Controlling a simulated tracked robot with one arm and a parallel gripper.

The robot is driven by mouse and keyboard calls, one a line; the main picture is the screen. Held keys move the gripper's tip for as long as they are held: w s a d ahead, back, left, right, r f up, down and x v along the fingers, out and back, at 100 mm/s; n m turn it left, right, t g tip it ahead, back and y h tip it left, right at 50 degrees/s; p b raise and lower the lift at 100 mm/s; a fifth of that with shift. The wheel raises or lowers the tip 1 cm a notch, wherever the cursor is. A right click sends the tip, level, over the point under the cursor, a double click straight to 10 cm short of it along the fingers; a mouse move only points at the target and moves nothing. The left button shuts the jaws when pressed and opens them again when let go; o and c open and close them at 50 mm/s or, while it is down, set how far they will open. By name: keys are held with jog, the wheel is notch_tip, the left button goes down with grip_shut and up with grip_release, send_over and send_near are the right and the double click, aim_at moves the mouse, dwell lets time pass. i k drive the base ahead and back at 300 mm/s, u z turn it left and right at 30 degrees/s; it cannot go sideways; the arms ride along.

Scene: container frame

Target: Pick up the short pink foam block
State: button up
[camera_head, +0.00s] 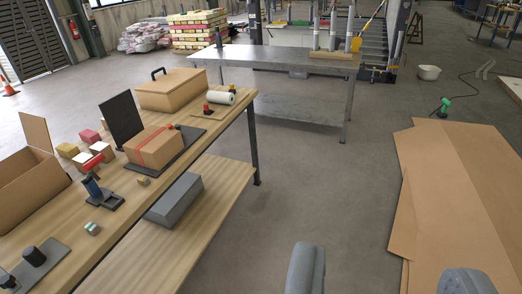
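A small pinkish-red block (90,136) sits on the wooden workbench (222,128) at the left, behind other small blocks; it looks like the pink foam block, but it is too small to tell its material. A pale yellow-topped block (67,150) and a white-topped block (103,150) stand close to it. My gripper (386,275) shows at the bottom right as two grey fingers set wide apart, with only bare floor and cardboard seen between them. It is open and empty, well to the right of the workbench and away from the blocks.
An open cardboard box (28,190), a black upright panel (121,118) and a taped box (152,147) surround the blocks. A metal table (285,57) stands behind. Flat cardboard (470,190) lies at right. The floor between is clear.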

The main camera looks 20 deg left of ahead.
aim_at(89, 136)
jog(key=u, duration=0.6)
jog(key=i, duration=0.95)
jog(key=u, duration=0.85)
jog(key=i, duration=0.45)
jog(key=u, duration=0.2)
jog(key=k, duration=0.5)
jog(key=u, duration=0.25)
jog(key=i, duration=0.55)
jog(key=z, duration=0.15)
